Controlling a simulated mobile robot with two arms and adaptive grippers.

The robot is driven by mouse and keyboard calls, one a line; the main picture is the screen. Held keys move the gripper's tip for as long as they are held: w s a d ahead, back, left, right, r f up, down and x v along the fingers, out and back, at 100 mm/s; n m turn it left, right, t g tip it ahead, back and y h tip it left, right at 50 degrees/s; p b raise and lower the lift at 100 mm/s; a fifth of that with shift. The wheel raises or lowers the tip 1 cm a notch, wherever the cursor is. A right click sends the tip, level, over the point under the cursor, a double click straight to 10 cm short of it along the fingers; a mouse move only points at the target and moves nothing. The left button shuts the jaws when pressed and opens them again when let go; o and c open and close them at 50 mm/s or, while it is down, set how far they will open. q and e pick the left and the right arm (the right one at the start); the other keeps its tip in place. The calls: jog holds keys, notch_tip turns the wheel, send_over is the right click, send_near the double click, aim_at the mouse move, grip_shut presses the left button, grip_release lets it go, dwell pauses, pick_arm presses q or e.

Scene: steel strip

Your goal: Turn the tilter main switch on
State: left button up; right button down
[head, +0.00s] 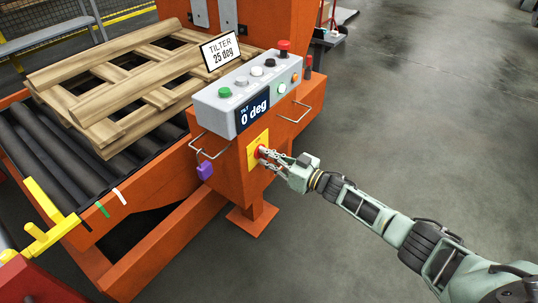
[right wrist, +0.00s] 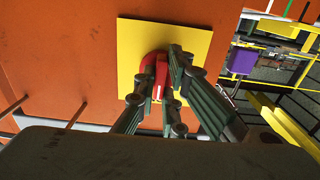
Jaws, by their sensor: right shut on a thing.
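The main switch is a red rotary knob (right wrist: 161,70) on a yellow plate (right wrist: 130,52), fixed to the orange front of the tilter's control post. In the head view the yellow plate (head: 253,143) sits below the grey control box, and the red knob (head: 261,152) is partly covered by my fingers. My right gripper (head: 266,155) comes in from the right and is shut on the red knob. In the right wrist view its fingers (right wrist: 168,88) lie on both sides of the knob and hide part of it. My left gripper is not in view.
The grey control box (head: 213,105) carries several buttons and a display reading "TILT 0 deg". A sign (head: 220,51) reads "TILTER 25 deg". Wire handles (head: 294,112) and a purple padlock-like block (head: 205,170) stick out nearby. A wooden pallet (head: 125,85) lies on rollers. Open floor is at the right.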

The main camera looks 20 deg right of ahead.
dwell(0.5)
jog(key=c, duration=1.8)
grip_release()
jog(key=shift+c, duration=0.2)
jog(key=v, duration=1.2)
